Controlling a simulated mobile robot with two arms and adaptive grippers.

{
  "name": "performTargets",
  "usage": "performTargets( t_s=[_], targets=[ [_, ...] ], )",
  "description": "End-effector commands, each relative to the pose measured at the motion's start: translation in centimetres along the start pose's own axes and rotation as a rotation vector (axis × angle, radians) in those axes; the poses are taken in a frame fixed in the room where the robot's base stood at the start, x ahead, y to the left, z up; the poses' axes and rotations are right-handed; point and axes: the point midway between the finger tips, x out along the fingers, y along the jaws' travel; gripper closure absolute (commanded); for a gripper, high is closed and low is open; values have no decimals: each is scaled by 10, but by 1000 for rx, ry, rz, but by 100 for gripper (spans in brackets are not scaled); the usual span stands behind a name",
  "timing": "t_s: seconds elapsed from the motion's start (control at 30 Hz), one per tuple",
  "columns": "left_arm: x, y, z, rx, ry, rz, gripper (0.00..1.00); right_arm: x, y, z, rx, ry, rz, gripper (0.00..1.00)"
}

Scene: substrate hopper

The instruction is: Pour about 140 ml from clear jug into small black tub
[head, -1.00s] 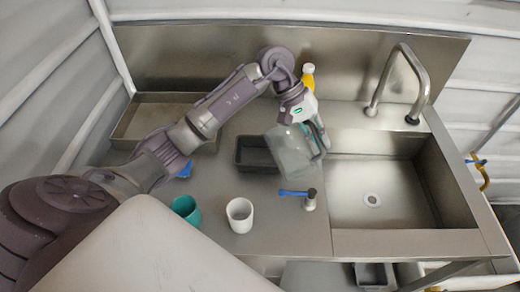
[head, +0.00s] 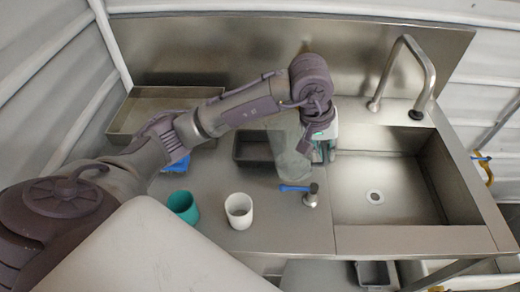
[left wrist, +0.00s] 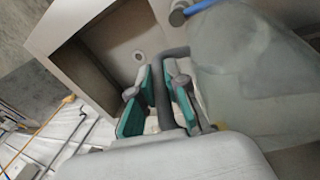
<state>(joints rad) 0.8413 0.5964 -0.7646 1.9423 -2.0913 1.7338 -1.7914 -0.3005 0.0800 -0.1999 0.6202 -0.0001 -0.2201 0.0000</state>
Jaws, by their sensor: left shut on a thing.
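My left gripper (head: 325,150) is shut on the handle of the clear jug (head: 290,158), at the left edge of the sink. In the left wrist view, the teal-padded fingers (left wrist: 158,98) close around a dark grey handle, and the jug's see-through body (left wrist: 250,75) fills the right side. The jug overlaps the right end of the small black tub (head: 250,162) in the head view. I cannot tell how much the jug holds or how far it tilts. No stream shows. My right gripper is not in view.
A teal cup (head: 183,206) and a white cup (head: 239,211) stand at the counter's front. A blue-handled tool (head: 310,196) is near the sink (head: 385,215). A shallow metal tray (head: 125,122) is at the back left, with a tall faucet (head: 425,75) at the back right.

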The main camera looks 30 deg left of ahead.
Motion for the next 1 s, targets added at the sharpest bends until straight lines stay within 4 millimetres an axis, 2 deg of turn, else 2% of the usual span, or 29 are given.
performTargets(
  t_s=[0.1, 0.2, 0.4, 0.6, 1.0],
  targets=[
    [0, 6, 8, 40, 77, -67, 100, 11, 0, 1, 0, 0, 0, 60],
    [13, 4, 15, 63, 131, -125, 100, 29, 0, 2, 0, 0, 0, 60],
    [20, 6, 23, 105, 220, -222, 100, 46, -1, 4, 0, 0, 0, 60],
    [21, 6, 27, 128, 269, -282, 100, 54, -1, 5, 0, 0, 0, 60],
    [20, 6, 28, 132, 280, -295, 100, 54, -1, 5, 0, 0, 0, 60]
  ],
)
